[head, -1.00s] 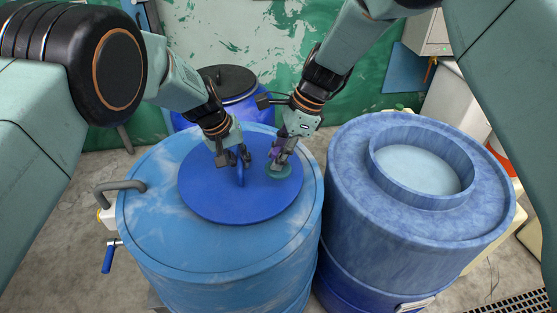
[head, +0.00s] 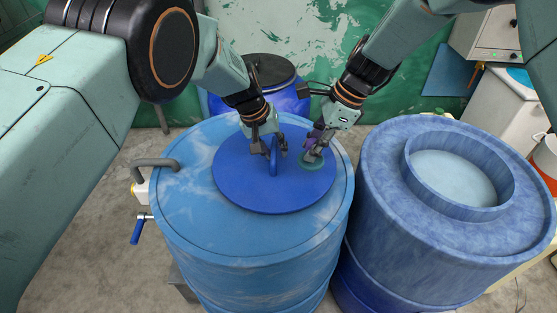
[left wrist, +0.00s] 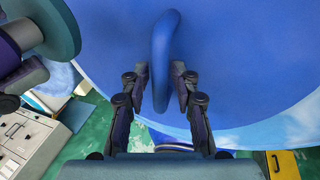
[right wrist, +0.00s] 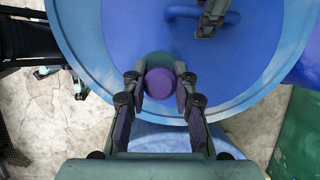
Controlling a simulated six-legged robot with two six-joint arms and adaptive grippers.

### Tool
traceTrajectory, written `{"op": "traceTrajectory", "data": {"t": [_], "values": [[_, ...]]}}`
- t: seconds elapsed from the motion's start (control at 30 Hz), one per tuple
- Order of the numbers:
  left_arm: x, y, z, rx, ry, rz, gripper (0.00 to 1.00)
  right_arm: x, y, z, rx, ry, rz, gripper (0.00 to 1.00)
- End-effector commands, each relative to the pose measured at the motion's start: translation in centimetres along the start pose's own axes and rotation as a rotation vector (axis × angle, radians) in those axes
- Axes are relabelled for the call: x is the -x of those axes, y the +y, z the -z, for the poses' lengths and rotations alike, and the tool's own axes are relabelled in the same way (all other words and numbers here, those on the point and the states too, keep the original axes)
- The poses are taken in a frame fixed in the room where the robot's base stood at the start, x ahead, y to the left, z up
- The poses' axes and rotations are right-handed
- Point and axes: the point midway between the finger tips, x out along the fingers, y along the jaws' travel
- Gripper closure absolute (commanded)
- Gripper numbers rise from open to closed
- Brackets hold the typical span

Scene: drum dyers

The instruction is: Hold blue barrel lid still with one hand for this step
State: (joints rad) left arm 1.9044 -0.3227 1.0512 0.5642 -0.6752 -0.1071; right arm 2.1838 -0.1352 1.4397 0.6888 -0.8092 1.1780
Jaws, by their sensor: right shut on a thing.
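The blue barrel lid (head: 238,185) is a flat round disc lying on the light blue barrel (head: 250,245). Its upright loop handle (head: 273,170) stands near the middle. My left gripper (head: 270,149) is at the handle with a finger on each side; in the left wrist view the handle (left wrist: 163,60) lies between the open fingers, with gaps beside it. My right gripper (head: 315,152) is shut on a purple knob (right wrist: 158,83) on a round teal piece (head: 313,167), which rests against the lid's right part. The knob is mostly hidden in the head view.
A second blue barrel (head: 440,235) with a raised collar stands close on the right. A dark-lidded blue barrel (head: 262,75) is behind. A grey pipe (head: 157,163) and a blue-handled tap (head: 138,230) stick out at left. Floor at front left is clear.

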Motion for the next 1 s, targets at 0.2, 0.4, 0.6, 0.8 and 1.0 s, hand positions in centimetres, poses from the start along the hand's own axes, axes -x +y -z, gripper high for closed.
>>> {"op": "traceTrajectory", "data": {"t": [0.2,0.4,0.6,0.8,1.0], "values": [[0.0,0.0,0.0,0.000,-0.001,0.000,0.59,0.0,0.0,0.0,0.000,0.000,0.000,1.00],[0.1,0.0,0.0,0.000,-0.001,0.001,0.59,0.0,0.0,0.0,0.000,0.000,0.000,1.00],[2.6,0.0,0.1,0.000,0.002,0.001,0.59,0.0,0.0,0.0,0.000,0.000,0.000,1.00],[6.8,0.0,0.1,0.000,0.003,0.000,0.59,0.0,0.0,0.0,0.000,0.000,0.000,1.00],[10.2,0.0,0.0,0.000,0.001,0.000,0.59,0.0,0.0,0.0,0.000,0.000,0.000,1.00]]}}
